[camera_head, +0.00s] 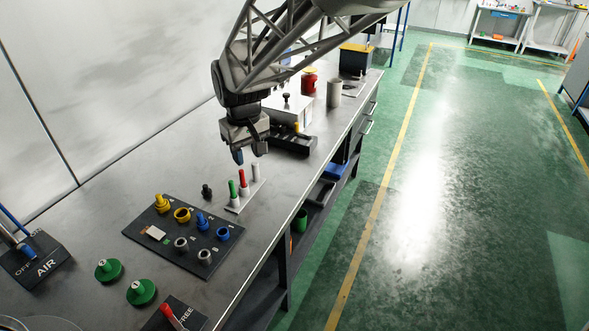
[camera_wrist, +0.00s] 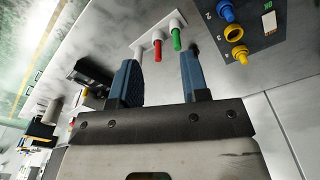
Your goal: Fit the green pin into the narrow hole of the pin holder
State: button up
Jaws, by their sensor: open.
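The green pin (camera_head: 232,189) stands upright on the pin holder (camera_head: 236,208), a small white strip on the bench, at the end nearer the black panel. A red pin (camera_head: 243,182) and a white pin (camera_head: 255,172) stand beside it in a row. My gripper (camera_head: 250,156) is open and empty, pointing down above and just behind the pins. In the wrist view, the green pin (camera_wrist: 176,40) and red pin (camera_wrist: 157,50) show beyond and between my spread fingers (camera_wrist: 158,62), apart from them. The holder's holes are hidden or too small to make out.
A black knob (camera_head: 207,190) stands left of the holder. A black panel (camera_head: 150,250) with yellow, blue and grey fittings lies in front. Behind are a black tray (camera_head: 292,142), a white box and a grey cylinder (camera_head: 334,93).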

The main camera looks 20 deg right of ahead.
jog(key=s+d+r+m+t, duration=0.1)
jog(key=s+d, duration=0.3)
jog(key=s, duration=0.8)
jog(key=s+d+r+m+t, duration=0.1)
jog(key=s+d, duration=0.3)
jog(key=s, duration=0.9)
jog(key=shift+d+r+m, duration=0.2)
jog(key=shift+r+m, duration=0.45)
jog(key=shift+m, duration=0.15)
